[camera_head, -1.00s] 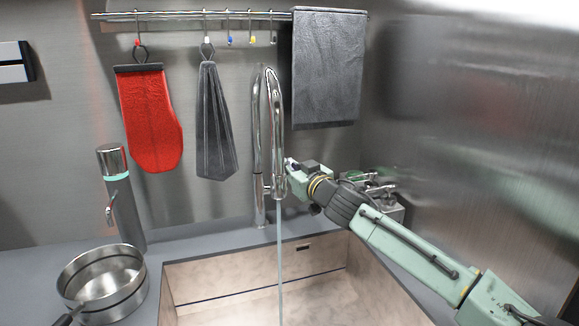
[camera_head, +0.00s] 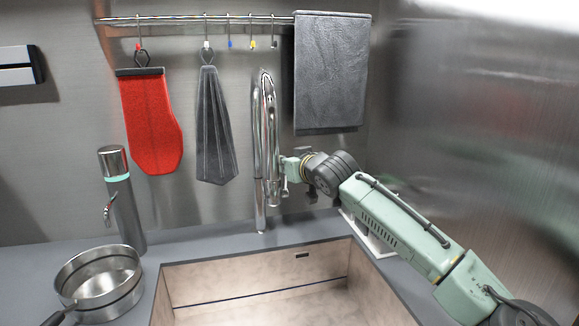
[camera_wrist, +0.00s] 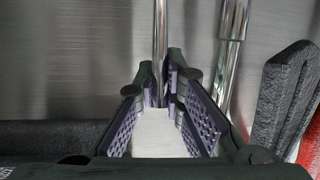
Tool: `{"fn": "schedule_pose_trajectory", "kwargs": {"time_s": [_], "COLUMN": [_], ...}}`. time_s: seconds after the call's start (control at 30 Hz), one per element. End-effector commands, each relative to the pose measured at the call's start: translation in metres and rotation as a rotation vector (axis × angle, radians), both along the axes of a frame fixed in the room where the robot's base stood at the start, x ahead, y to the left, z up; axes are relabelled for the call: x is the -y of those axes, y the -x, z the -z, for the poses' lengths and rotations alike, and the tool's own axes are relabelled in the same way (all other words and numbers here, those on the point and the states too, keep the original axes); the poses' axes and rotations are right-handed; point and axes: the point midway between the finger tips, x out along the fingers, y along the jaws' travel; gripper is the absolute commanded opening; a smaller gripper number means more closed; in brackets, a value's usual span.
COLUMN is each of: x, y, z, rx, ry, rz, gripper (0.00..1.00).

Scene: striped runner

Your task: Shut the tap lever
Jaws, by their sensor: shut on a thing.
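The chrome tap (camera_head: 257,150) stands behind the sink, and its tall curved spout reaches down over the basin. No water stream shows below the spout. My gripper (camera_head: 283,172) is at the right side of the tap, and the lever is mostly hidden there in the head view. In the wrist view, a thin chrome rod, which looks like the tap lever (camera_wrist: 160,45), runs between the fingers of my gripper (camera_wrist: 162,90), and the jaws are closed on it. A thicker chrome pipe of the tap (camera_wrist: 232,50) rises to the right, apart from the fingers.
The sink basin (camera_head: 260,285) lies below the tap. A steel pot (camera_head: 100,282) and a cylindrical dispenser (camera_head: 122,200) stand at left. A red mitt (camera_head: 152,125), a grey cloth (camera_head: 214,130) and a grey towel (camera_head: 330,75) hang from the rail. A metal wall is at right.

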Motion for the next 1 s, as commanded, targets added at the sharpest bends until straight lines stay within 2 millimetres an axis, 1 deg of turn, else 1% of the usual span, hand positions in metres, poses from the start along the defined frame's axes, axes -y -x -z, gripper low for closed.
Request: {"fn": "schedule_pose_trajectory", "kwargs": {"time_s": [0.03,0.37,0.4,0.7,1.0], "x": [0.0021,0.0013,0.0013,-0.0002,-0.0001], "y": [-0.0008,0.0000,0.0000,0.0005,0.0018], "z": [-0.0030,-0.0011,-0.0008,0.0002,0.0005], "rx": [-0.001,-0.009,-0.009,-0.011,-0.011], "ry": [0.002,0.008,0.008,0.007,0.006], "rz": [0.000,-0.005,-0.005,-0.008,-0.009], "gripper": [0.00,0.00,0.11,0.31,0.31]}}
